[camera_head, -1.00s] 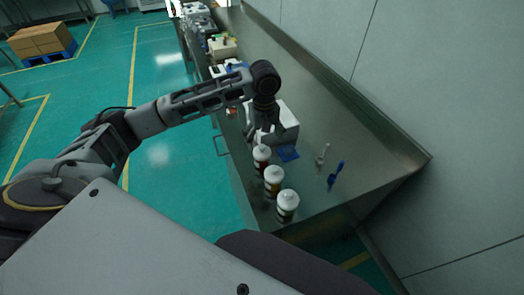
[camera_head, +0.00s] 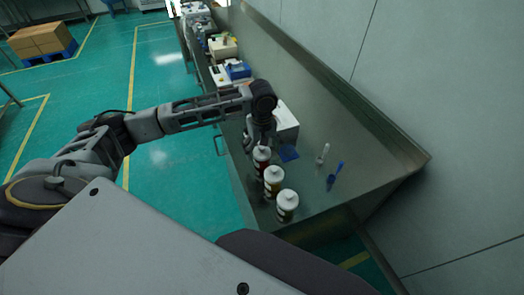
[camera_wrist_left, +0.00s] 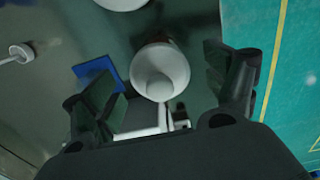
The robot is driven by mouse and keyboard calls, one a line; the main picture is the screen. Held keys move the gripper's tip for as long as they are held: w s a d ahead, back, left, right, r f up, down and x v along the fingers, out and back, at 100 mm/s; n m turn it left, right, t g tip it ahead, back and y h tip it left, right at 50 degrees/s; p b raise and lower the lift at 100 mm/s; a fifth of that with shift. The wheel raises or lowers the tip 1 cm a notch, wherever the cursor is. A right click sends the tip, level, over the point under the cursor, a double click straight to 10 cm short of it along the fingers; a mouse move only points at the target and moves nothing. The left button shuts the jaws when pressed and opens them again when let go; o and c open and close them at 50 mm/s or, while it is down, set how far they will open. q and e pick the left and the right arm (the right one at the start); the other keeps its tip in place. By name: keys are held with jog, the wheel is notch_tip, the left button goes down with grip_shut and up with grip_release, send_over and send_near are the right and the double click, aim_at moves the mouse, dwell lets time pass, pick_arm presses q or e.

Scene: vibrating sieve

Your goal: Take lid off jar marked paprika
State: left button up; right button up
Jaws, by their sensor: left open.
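Three jars with white lids stand in a row along the counter's left edge. The farthest is a dark red jar (camera_head: 261,170), the middle an amber jar (camera_head: 272,189), the nearest a greenish jar (camera_head: 286,211). Their labels are too small to read. My left gripper (camera_head: 259,141) is open, pointing down at the dark red jar's lid (camera_head: 262,153). In the left wrist view, this round white lid (camera_wrist_left: 160,72) with its knob lies between the two spread fingers of my left gripper (camera_wrist_left: 165,92), with gaps on both sides. My right gripper is out of view.
A white box (camera_head: 286,122) stands just behind the dark red jar. A blue flat piece (camera_head: 288,153), a pale scoop (camera_head: 322,156) and a blue scoop (camera_head: 335,175) lie to the right on the metal counter (camera_head: 345,140). Several devices stand farther back.

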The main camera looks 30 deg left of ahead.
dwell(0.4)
pick_arm(q)
jog(key=c, duration=0.8)
jog(key=shift+r, duration=0.15)
jog(key=shift+c, duration=0.2)
notch_tip(320, 180, up, 10)
jog(key=shift+f, duration=0.15)
dwell(0.4)
